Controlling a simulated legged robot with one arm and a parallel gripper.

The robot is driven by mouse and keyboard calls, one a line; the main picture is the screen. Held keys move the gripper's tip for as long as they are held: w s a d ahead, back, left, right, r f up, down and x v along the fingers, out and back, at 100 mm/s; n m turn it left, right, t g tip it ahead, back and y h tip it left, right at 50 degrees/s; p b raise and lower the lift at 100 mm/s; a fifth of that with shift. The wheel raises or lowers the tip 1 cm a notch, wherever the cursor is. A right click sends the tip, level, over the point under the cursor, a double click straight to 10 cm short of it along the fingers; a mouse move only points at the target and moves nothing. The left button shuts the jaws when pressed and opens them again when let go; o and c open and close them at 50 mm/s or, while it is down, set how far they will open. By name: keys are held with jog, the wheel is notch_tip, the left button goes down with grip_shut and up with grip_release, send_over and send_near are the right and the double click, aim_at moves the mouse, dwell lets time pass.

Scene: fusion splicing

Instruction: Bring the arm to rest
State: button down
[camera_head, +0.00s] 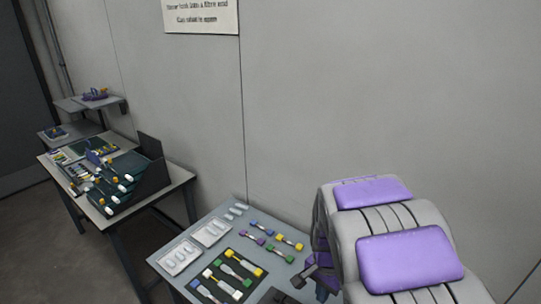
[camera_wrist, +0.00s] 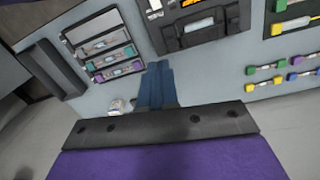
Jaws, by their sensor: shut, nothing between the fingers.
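My gripper (camera_wrist: 158,70) shows in the wrist view as two blue fingers side by side, shut with nothing between them. Its black bar and purple body fill the bottom of that view. The fingers point over a light grey-blue table top (camera_wrist: 225,85), below a dark device; their height above it is hard to tell. In the head view my arm (camera_head: 409,258), grey with purple panels, is folded at the lower right beside the wall. It covers part of the table (camera_head: 165,258) there, and the fingertips cannot be made out in that view.
Cable pieces with coloured ends lie on the table, several on a dark mat (camera_head: 252,291), beside white trays (camera_head: 181,257). The wrist view shows a dark device (camera_wrist: 200,25) and a tray (camera_wrist: 103,45). A second table (camera_head: 180,180) with a dark rack stands left; bare floor lies before it.

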jog(key=s+r+n, duration=0.4)
jog(key=s+r, duration=0.1)
jog(key=s, duration=0.8)
jog(key=s+r+n+g, duration=0.1)
jog(key=s+r+n, duration=0.4)
jog(key=s, duration=0.8)
jog(key=shift+s+d, duration=0.35)
jog(key=shift+d, duration=0.1)
